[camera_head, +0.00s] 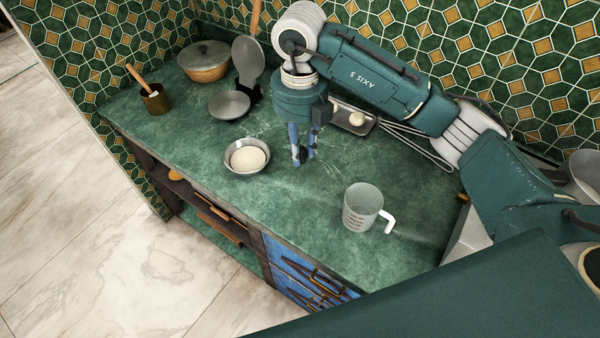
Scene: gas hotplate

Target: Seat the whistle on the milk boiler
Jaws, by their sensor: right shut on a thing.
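My right gripper (303,158) hangs pointing down over the middle of the green counter, right of a metal bowl. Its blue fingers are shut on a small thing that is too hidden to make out. I cannot tell whether it is the whistle. I see no whistle elsewhere, and I cannot pick out a milk boiler for sure. My left gripper is out of view.
The bowl (233,165) holds a pale round mass. A clear measuring jug (361,207) stands front right. A tray (342,118) lies behind the gripper. Counter between bowl and jug is clear.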

